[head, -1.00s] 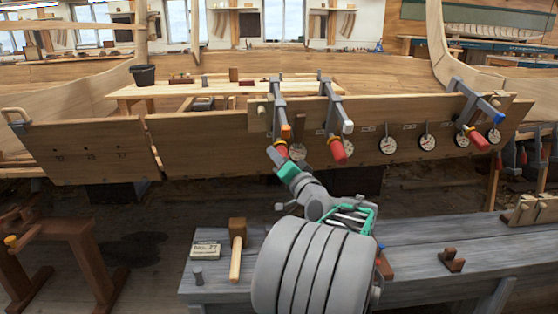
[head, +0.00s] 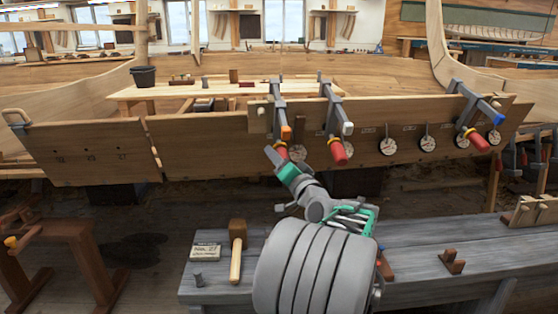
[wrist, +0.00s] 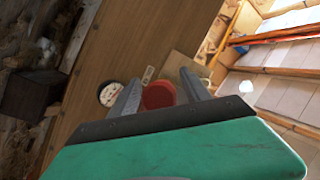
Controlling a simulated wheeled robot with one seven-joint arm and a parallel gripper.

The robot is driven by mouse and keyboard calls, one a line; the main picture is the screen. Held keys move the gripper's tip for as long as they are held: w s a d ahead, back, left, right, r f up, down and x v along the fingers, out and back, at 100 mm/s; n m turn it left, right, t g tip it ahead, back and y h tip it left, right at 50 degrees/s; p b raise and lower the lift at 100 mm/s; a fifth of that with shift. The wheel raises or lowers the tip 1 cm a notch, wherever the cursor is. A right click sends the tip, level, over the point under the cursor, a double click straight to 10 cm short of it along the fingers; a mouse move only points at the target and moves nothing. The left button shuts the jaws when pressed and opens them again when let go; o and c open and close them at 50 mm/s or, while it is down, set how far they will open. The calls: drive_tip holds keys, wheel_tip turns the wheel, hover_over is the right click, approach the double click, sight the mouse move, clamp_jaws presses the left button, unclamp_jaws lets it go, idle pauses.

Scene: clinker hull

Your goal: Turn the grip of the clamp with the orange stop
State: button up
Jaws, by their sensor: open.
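The clamp with the orange stop (head: 286,132) is the leftmost of three clamps on the plank's upper edge in the head view. Its red grip (head: 281,150) hangs below the stop, just beyond my gripper (head: 272,155). In the wrist view the red grip (wrist: 158,95) shows end-on between the two grey fingers of my gripper (wrist: 160,92). The fingers are open, one on each side of it, with a gap visible at least on the left. The clamp's frame is mostly hidden behind the grip in the wrist view.
Close to the right is a clamp with a white stop (head: 347,129) and red grip. Farther right is one with a blue stop (head: 497,121). Round dials (head: 388,146) line the plank (head: 100,150). A grey bench (head: 420,250) carrying a mallet (head: 236,250) stands in front.

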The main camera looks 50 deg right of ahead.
drive_tip(key=v, duration=0.8)
drive_tip(key=shift+p, duration=0.4)
drive_tip(key=shift+w, duration=0.1)
